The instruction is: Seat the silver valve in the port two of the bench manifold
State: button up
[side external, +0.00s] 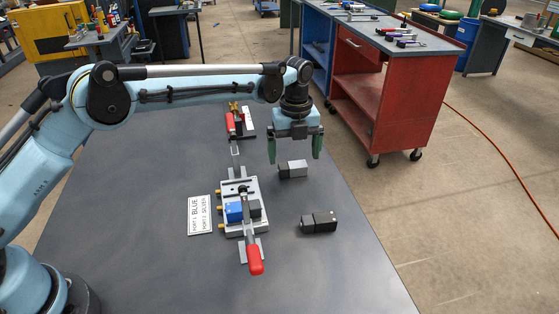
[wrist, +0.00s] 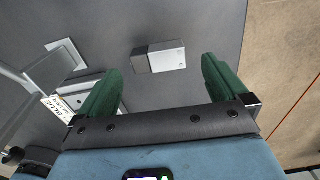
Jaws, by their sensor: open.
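The silver valve (side external: 293,169), a silver block with a dark end, lies on the grey table right of the manifold. It also shows in the wrist view (wrist: 166,57), ahead of the fingertips and between their lines. My gripper (side external: 294,150) is open and empty, with green fingers pointing down above the silver valve; it also shows in the wrist view (wrist: 158,75). The bench manifold (side external: 229,189) sits at mid-table with a blue valve (side external: 235,211) seated in its near part. A red-handled clamp (side external: 254,258) stands at its near end. The empty port is hard to make out.
A black and dark grey valve (side external: 319,223) lies on the table right of the manifold. A label card (side external: 200,214) reading port 1 blue, port 2 silver lies left of it. Another red-handled clamp (side external: 231,124) stands beyond.

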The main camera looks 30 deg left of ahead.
aim_at(293, 165)
notch_tip(293, 165, down, 4)
jog(key=shift+s+a, duration=0.1)
jog(key=shift+c, duration=0.5)
jog(key=c, duration=1.1)
jog(key=shift+c, duration=0.2)
jog(key=shift+r, duration=0.15)
